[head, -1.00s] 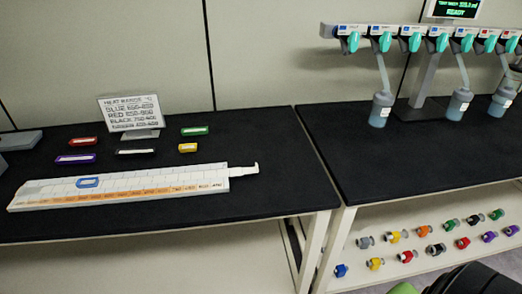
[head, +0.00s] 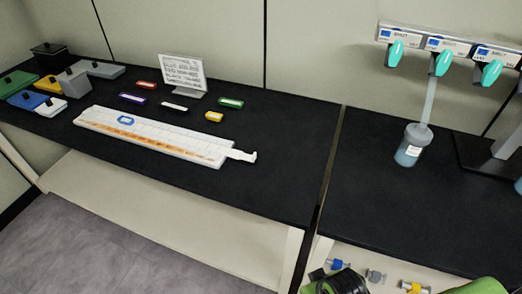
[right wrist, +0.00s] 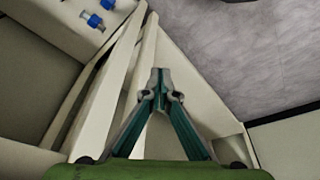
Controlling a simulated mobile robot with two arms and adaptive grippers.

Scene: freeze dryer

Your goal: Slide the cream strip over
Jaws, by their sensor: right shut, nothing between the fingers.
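The cream strip (head: 241,155) shows in the head view as a pale tongue with a small upturned end. It sticks out of the right end of a long white ruler-like board (head: 185,135), which has an orange scale along its front edge. A blue-framed window (head: 126,120) sits near the board's left part. My right gripper (right wrist: 160,80) is shut and empty in the right wrist view, over the floor and the pale bench frame, away from the strip. My left gripper is not in view.
Several small coloured frames (head: 230,102) lie behind the board, near a printed sign (head: 183,73). Coloured boxes (head: 20,80) stand at the far left. A bottle (head: 412,145) hangs under the dryer at right. The black bench (head: 270,190) is clear right of the strip.

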